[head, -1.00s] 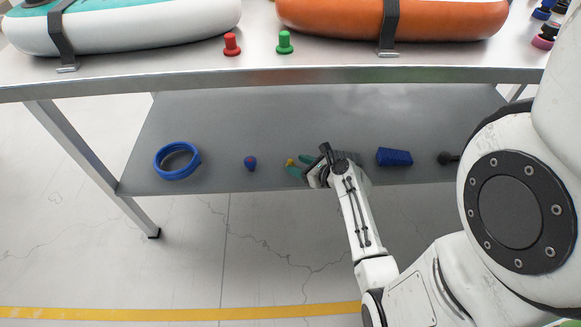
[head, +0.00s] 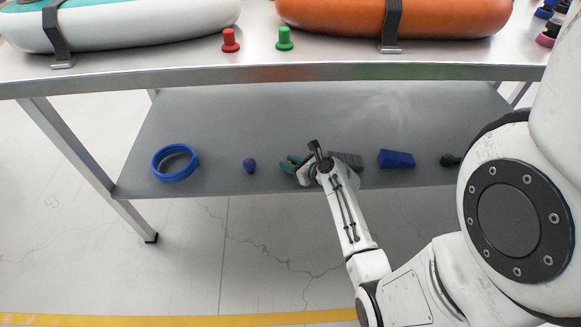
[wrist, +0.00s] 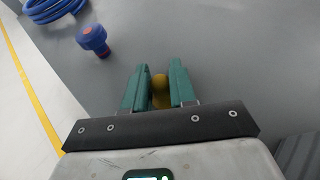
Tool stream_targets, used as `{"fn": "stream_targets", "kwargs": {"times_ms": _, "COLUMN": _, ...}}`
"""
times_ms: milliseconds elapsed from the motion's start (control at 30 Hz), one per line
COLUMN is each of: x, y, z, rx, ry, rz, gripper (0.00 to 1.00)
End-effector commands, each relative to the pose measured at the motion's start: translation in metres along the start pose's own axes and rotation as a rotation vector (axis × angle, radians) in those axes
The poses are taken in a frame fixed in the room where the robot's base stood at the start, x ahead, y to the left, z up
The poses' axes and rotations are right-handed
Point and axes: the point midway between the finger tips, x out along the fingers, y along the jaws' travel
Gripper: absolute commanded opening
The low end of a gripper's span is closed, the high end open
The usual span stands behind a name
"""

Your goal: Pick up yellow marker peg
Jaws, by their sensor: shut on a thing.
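The yellow marker peg (wrist: 160,88) shows in the wrist view between the two green fingers of my gripper (wrist: 159,84). The jaws are shut on it, and only its rounded top and part of its body show. In the head view my gripper (head: 290,165) is low over the lower shelf (head: 230,115), near its front edge. The peg is hidden there behind the gripper. I cannot tell whether the peg still touches the shelf.
On the shelf are a blue hose coil (head: 175,163), a small blue peg with a red mark (head: 249,166), a grey ribbed block (head: 347,160) and a blue block (head: 397,159). Red (head: 231,40) and green (head: 285,39) pegs stand on the tabletop above.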

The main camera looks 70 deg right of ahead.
Motion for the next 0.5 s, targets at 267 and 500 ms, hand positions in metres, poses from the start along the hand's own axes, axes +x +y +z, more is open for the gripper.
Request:
{"fn": "stream_targets", "kwargs": {"times_ms": 267, "x": -0.0001, "y": -0.0001, "z": 0.0000, "rx": 0.000, "ry": 0.000, "rz": 0.000, "gripper": 0.00}}
{"fn": "stream_targets", "kwargs": {"times_ms": 500, "x": -0.0015, "y": 0.0000, "z": 0.0036, "rx": 0.000, "ry": 0.000, "rz": 0.000, "gripper": 0.00}}
